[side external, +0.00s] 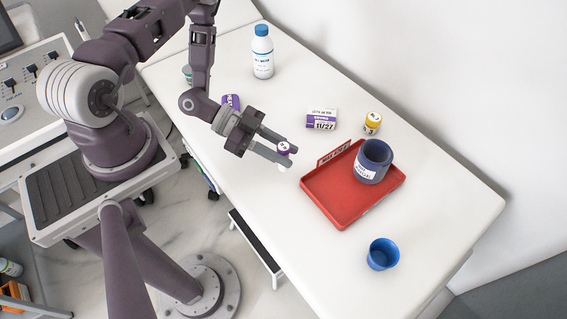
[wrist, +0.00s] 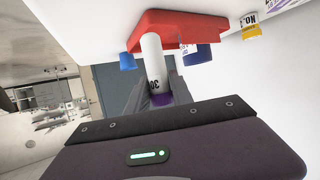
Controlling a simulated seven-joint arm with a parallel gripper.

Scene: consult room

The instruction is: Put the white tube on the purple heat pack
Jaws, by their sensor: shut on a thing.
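The white tube (side external: 282,165) with a purple cap is between the fingers of my gripper (side external: 284,154), which is shut on it. In the wrist view the white tube (wrist: 154,62) extends away from the gripper, its purple end nearest the fingers. In the side view it is held left of the red tray; its exact height above the table is hard to tell. A purple pack with white lettering (side external: 231,101), which looks like the heat pack, lies behind my wrist and is partly hidden by it. My gripper is apart from it, to its lower right.
A red tray (side external: 335,215) holds a dark blue pot (side external: 374,164). A blue cup (side external: 382,254), a yellow-capped vial (side external: 372,123), a white and purple box (side external: 321,119) and a blue-capped bottle (side external: 263,55) stand on the white table (side external: 440,190). The table's right end is clear.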

